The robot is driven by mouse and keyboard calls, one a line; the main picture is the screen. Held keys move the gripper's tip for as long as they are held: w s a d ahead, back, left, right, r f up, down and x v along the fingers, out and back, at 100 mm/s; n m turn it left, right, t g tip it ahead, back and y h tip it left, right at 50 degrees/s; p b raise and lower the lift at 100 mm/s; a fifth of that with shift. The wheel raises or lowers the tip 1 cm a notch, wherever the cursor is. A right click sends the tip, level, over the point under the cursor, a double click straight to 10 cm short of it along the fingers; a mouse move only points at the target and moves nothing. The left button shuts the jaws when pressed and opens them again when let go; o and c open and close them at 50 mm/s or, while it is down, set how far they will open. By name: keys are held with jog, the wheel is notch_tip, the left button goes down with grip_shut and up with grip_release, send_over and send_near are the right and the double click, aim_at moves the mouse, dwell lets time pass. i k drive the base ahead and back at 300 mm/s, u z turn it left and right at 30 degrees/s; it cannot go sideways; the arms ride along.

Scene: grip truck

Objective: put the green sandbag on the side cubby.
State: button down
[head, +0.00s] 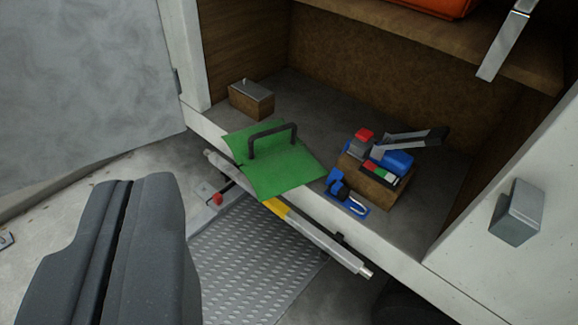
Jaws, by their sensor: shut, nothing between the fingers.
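The green sandbag (285,177) lies at the front edge of the side cubby (330,108), with its near corner jutting out over the lip. A dark handle stands up from its top. The cubby floor is grey, with brown walls. My gripper (145,180) is at the lower left, its two dark fingers shut together and empty. It is apart from the sandbag, to the left and nearer the camera.
A small wooden box (251,100) sits at the cubby's left. A tool box (372,178) with red and blue items stands right of the sandbag, beside a blue clamp (347,192). A metal bar (310,232) runs below the lip. An open door (80,85) is at left.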

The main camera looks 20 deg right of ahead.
aim_at(315, 125)
jog(key=z, duration=0.15)
jog(key=i, duration=1)
jog(key=u, duration=0.05)
